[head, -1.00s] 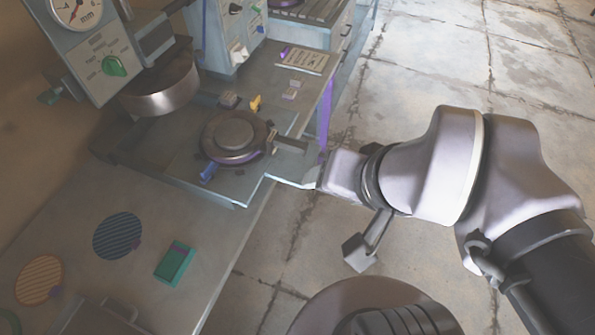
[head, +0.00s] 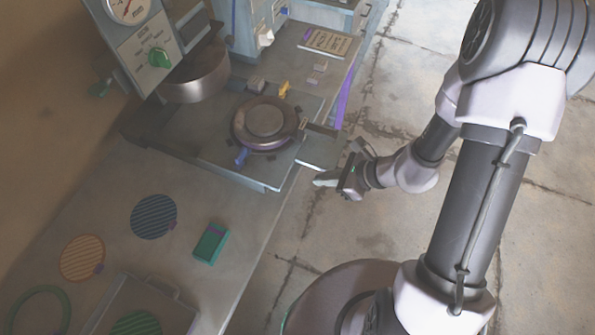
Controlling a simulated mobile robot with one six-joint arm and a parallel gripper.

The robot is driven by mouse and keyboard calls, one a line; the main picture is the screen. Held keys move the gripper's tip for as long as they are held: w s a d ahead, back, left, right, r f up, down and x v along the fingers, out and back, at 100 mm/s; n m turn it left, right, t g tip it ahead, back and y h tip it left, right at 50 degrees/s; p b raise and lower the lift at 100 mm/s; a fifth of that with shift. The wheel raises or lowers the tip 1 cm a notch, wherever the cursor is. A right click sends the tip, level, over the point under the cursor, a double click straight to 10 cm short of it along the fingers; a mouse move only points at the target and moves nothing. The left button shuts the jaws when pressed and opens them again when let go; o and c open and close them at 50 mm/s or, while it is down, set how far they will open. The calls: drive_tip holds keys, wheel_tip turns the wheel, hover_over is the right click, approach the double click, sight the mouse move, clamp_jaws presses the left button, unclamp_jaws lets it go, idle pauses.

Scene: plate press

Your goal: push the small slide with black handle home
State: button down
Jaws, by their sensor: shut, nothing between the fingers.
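A round grey disc fixture (head: 265,122) sits on a square metal plate (head: 190,152) under the press head. Small coloured pieces stand around it: a yellow one (head: 284,90) behind, a blue one (head: 241,157) in front, and a dark grey block (head: 256,86) at the back. A short dark bar (head: 321,131) sticks out from its right side. I cannot tell for sure which piece is the small slide with black handle, or how far it is out. My gripper (head: 323,180) is shut and empty, right of the plate's front corner, pointing left, apart from the fixture.
The press head (head: 195,78) overhangs the plate's back left. A green box (head: 211,243), a dark striped disc (head: 154,216) and an orange striped disc (head: 82,258) lie on the bench, with a tray (head: 170,312) at the front.

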sight(220, 149)
drive_tip(key=w+a+f+b, duration=0.1)
drive_tip(key=w+a+f, duration=0.1)
drive_tip(key=a, duration=0.5)
drive_tip(key=shift+w+f+b, duration=0.25)
drive_tip(key=shift+f+b, duration=0.1)
drive_tip(key=shift+f, duration=0.3)
drive_tip(key=w+a, duration=0.2)
drive_tip(key=a, duration=0.5)
drive_tip(key=w+a, duration=0.3)
drive_tip(key=a, duration=0.4)
drive_tip(key=w+a+b, duration=0.1)
drive_tip(key=w+a, duration=0.1)
drive_tip(key=a, duration=0.4)
drive_tip(key=shift+w+a, duration=0.25)
drive_tip(key=shift+a, duration=0.15)
drive_tip(key=shift+w+a+r, duration=0.1)
drive_tip(key=shift+a, duration=0.05)
